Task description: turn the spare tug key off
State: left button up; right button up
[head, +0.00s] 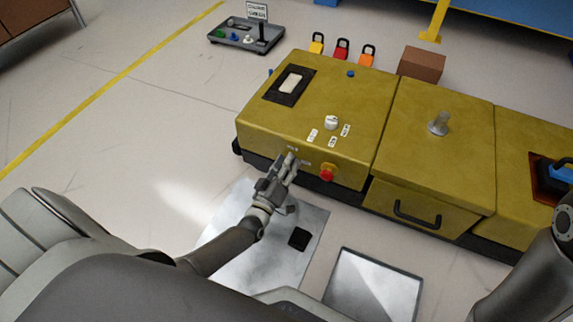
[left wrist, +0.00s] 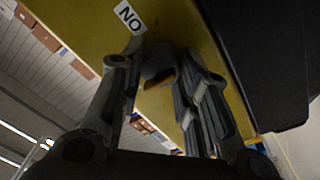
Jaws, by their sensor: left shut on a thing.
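An ON label (left wrist: 129,17) sits beside the key, upside down in that view. In the head view the fingers hide the key. My right gripper is out of view.
A red button (head: 327,173) is close to the right of my left gripper. A white knob (head: 331,122) with labels and a grey lever (head: 438,124) stand on top. A black drawer handle (head: 417,214) sticks out at the front. Padlocks and a grey tray (head: 247,37) are behind.

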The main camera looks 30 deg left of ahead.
pick_arm(q)
jog(key=shift+n, duration=0.3)
dwell(0.4)
jog(key=o, duration=1)
jog(key=s, duration=0.7)
jog(key=shift+s+d+f, duration=0.2)
jog(key=shift+f, duration=0.1)
